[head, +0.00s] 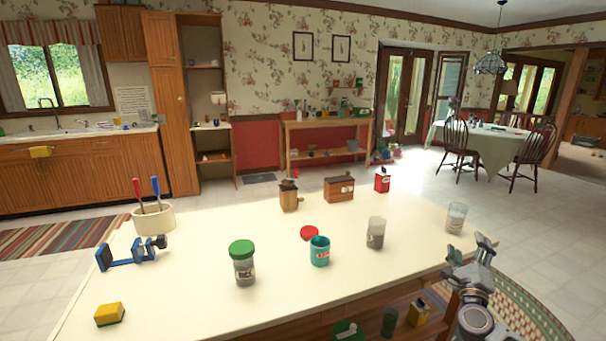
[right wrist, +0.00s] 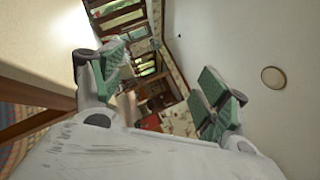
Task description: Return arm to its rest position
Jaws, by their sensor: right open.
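My right gripper (head: 468,251) is at the right end of the white-topped counter (head: 190,295) in the head view, near its edge and in front of a clear glass jar. In the right wrist view its two green-padded fingers (right wrist: 160,92) stand apart with nothing between them, and the room shows sideways beyond. It is open and empty. My left gripper is not in either view.
The counter holds a green-lidded jar (head: 243,264), a teal can (head: 319,252), a red lid (head: 309,232), glass jars (head: 376,233) (head: 456,217), a yellow sponge (head: 110,314), a blue clamp (head: 130,254) and a utensil crock (head: 153,219). A shelf with items lies below.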

